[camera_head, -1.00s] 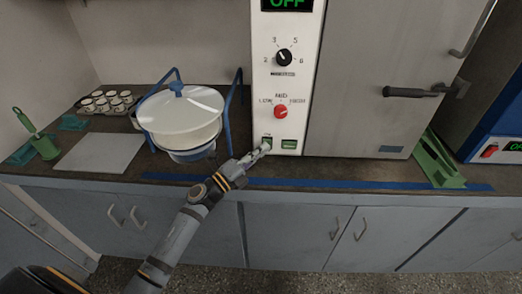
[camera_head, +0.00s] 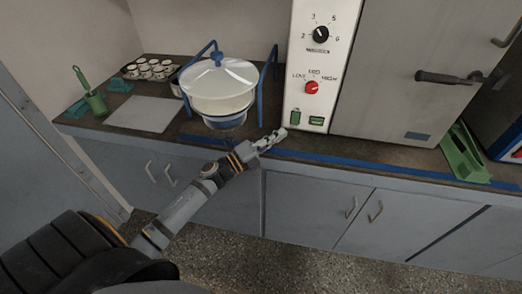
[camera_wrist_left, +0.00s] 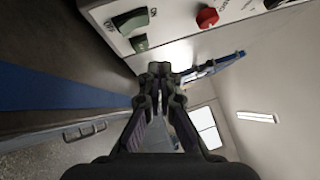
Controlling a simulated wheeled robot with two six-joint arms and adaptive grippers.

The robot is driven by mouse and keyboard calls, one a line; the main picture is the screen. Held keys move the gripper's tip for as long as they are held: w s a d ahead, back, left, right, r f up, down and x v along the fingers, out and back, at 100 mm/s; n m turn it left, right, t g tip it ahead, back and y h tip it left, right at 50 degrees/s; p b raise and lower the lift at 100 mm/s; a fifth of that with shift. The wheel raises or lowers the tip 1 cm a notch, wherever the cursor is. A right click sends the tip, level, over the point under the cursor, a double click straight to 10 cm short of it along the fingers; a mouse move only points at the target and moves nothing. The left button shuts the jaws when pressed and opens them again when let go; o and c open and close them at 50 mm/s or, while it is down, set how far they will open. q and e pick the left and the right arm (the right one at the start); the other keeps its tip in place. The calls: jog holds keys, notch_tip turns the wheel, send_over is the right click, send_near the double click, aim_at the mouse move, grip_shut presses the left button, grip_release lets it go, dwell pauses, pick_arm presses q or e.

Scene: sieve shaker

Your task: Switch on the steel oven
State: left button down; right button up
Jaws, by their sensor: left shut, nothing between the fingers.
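The steel oven has a grey door (camera_head: 405,80) and a white control panel (camera_head: 318,65) with a black knob and a red knob (camera_head: 311,88). Two green controls sit low on the panel: a left one (camera_head: 296,117) and a right one (camera_head: 316,121). The wrist view shows them too, the nearer (camera_wrist_left: 140,43) and the farther (camera_wrist_left: 132,20), beside small lettering. My left gripper (camera_head: 281,133) is shut and empty, just below and left of the left green control, apparently apart from it. Its fingertips (camera_wrist_left: 160,70) meet in the wrist view. The panel's top is out of frame. My right gripper is not seen.
A white lidded pot (camera_head: 222,85) in a blue stand is left of the panel. A green rack (camera_head: 464,155) stands right of the oven. Blue tape (camera_head: 370,165) runs along the counter's front edge. A grey mat (camera_head: 143,114) and small cups (camera_head: 150,69) lie farther left.

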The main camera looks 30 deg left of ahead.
pick_arm(q)
jog(key=shift+s+a+f, duration=0.5)
jog(key=shift+s+a, duration=0.2)
jog(key=shift+a, duration=0.2)
jog(key=s, duration=0.1)
jog(key=s+a+p, duration=0.1)
jog(key=s, duration=0.1)
jog(key=shift+s+a+r, duration=0.15)
jog(key=shift+s+a, duration=0.05)
jog(key=shift+s, duration=0.1)
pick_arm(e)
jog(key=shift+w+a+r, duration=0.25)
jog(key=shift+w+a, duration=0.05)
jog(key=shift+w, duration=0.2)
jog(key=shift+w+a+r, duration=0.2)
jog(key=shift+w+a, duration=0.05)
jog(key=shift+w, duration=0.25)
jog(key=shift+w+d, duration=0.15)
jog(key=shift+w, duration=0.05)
